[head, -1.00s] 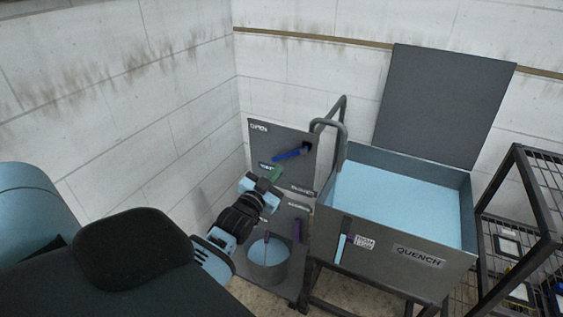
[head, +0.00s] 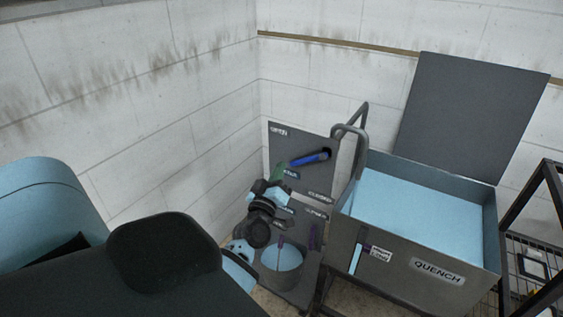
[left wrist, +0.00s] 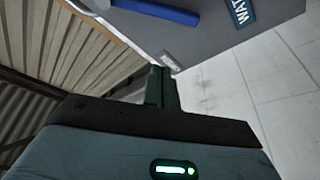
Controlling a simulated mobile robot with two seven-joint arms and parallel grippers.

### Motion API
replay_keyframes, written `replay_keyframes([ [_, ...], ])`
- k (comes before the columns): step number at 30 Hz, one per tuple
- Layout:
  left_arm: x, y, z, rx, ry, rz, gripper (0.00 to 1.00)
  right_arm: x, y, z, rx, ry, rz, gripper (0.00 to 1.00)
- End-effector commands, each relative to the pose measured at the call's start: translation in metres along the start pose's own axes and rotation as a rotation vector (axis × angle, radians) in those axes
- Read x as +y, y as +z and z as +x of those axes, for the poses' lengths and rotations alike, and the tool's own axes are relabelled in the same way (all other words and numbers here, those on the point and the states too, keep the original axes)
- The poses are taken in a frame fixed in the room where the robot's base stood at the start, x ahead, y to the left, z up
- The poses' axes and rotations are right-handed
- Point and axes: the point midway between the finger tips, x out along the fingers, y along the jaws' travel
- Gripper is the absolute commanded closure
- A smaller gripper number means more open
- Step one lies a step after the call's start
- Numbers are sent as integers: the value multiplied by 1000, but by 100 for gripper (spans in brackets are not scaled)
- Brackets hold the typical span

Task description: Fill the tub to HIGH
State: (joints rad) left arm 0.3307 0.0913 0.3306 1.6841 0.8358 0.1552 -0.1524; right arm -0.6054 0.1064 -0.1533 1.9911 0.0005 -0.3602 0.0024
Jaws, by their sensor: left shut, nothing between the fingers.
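The tub (head: 420,262) is a grey tank labelled QUENCH at the right in the head view, with light-blue water (head: 415,205) across it. A blue lever (head: 310,158) sits on the grey panel (head: 288,143) left of the tub. It also shows in the left wrist view (left wrist: 160,11). My left gripper (head: 278,172) is shut and empty, just below and left of the lever, apart from it. Its green fingers (left wrist: 161,86) show together. My right gripper is not in view.
A bent grey pipe (head: 357,130) rises beside the tub. A black rack (head: 540,205) stands at the right. A grey lid (head: 470,115) stands up behind the tub.

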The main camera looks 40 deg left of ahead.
Motion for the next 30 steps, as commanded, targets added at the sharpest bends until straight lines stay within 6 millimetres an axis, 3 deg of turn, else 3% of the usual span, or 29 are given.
replay_keyframes([
  [13, 0, -1, 83, 1, 1, 4, 100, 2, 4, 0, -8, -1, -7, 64],
  [15, -2, 16, 73, -6, -1, 5, 100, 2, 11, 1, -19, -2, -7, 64],
  [19, -2, 29, 68, -4, 0, 5, 100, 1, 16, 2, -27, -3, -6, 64],
  [30, 0, 37, 66, 1, 1, 2, 100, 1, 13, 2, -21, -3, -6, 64],
])
